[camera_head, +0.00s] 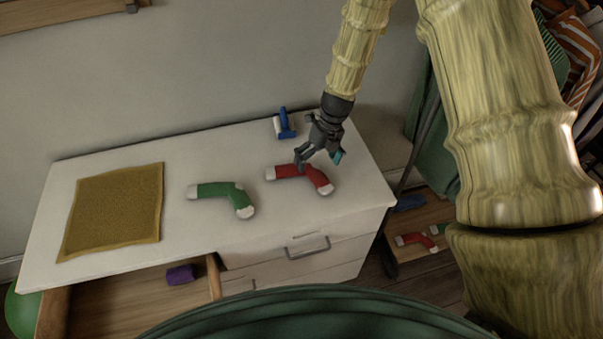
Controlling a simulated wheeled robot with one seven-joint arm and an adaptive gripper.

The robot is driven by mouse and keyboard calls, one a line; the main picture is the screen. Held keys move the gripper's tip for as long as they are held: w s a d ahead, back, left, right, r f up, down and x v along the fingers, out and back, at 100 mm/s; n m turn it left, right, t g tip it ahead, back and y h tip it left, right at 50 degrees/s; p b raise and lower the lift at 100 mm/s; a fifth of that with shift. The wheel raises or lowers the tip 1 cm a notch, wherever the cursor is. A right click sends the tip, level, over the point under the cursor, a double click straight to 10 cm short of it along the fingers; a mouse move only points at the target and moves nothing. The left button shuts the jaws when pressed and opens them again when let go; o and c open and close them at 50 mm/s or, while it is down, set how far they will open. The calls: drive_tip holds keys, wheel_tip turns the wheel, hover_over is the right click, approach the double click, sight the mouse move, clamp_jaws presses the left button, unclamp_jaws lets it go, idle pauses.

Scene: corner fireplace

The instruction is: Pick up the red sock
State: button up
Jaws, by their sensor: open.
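A red sock (304,175) with pale toe and cuff ends lies bent on the white dresser top (130,166), right of its middle. My gripper (319,158) is open, pointing down at the sock's upper edge. One finger overlaps the sock in the view; I cannot tell whether it touches. A green sock (223,194) with pale ends lies to the left on the same top, apart from the red one. Another red sock (414,240) lies on a low wooden surface at the lower right, with a bit of green beside it.
A mustard cloth (113,212) lies flat on the left of the top. A blue and white object (284,124) stands behind the red sock. An open drawer (130,297) below holds a purple item (181,275). Hanging clothes (572,42) fill the right edge.

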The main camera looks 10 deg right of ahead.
sight(313, 174)
drive_tip(key=shift+s+p+x, duration=0.1)
drive_tip(key=shift+p+x, duration=0.3)
drive_tip(key=shift+x, duration=0.65)
drive_tip(key=shift+s+p+x, duration=0.15)
drive_tip(key=shift+p+x, duration=0.2)
drive_tip(key=shift+x, duration=0.75)
drive_tip(key=shift+c, duration=0.4)
drive_tip(key=shift+r, duration=0.1)
drive_tip(key=c, duration=1.3)
